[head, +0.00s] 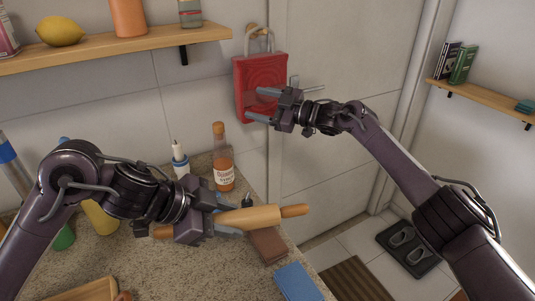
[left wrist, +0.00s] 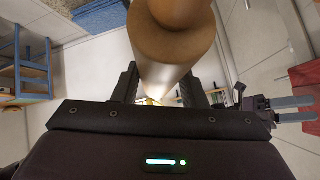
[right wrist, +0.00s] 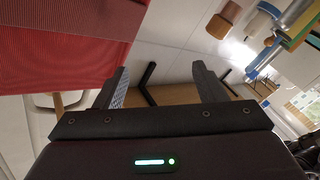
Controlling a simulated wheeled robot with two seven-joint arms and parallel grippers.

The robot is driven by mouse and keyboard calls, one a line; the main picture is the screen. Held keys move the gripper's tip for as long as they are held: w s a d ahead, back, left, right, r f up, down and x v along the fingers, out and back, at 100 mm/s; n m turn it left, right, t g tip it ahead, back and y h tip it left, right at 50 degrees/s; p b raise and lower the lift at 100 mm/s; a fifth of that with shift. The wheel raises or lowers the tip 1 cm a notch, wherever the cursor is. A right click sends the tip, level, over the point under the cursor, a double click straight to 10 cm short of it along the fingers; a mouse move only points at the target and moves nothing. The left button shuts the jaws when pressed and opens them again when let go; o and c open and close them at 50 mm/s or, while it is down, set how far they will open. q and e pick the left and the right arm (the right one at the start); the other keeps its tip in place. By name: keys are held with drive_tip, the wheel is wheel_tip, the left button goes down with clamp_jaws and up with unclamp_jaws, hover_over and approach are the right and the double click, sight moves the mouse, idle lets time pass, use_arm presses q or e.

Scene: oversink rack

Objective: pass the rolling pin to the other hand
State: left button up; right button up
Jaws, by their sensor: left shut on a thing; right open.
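The wooden rolling pin (head: 250,217) is held roughly level above the counter in the head view. My left gripper (head: 222,222) is shut on it, and its right part and handle stick out past the fingers. In the left wrist view the rolling pin (left wrist: 170,45) runs between the two fingers (left wrist: 165,92). My right gripper (head: 262,106) is open and empty, up and to the right of the pin, in front of the red hanging item. Its spread fingers (right wrist: 162,90) show nothing between them in the right wrist view.
A red item (head: 259,80) hangs on the wall by the right gripper. A bottle (head: 222,160) with amber contents and a white-and-blue container (head: 180,160) stand on the counter (head: 150,275) behind the pin. A blue cloth or sponge (head: 297,282) lies at the counter edge. A shelf (head: 115,48) runs above.

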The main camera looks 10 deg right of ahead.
drive_tip(key=s+a+r+n+g, duration=0.3)
drive_tip(key=s+a+n+g, duration=0.1)
drive_tip(key=s+a+g, duration=0.3)
drive_tip(key=m+g+h, duration=0.3)
drive_tip(key=g+h, duration=0.3)
drive_tip(key=h, duration=0.6)
hover_over(249, 209)
drive_tip(key=w+d, duration=0.3)
drive_tip(key=d, duration=0.1)
drive_tip(key=f, duration=0.2)
drive_tip(key=x, duration=1.1)
drive_tip(key=shift+w+a, duration=0.2)
drive_tip(key=shift+a, duration=0.15)
drive_tip(key=shift+c, duration=0.3)
drive_tip(key=shift+w+t, duration=0.1)
drive_tip(key=shift+t, duration=0.2)
drive_tip(key=c, duration=0.9)
drive_tip(key=o, duration=1)
drive_tip(key=shift+c, duration=0.2)
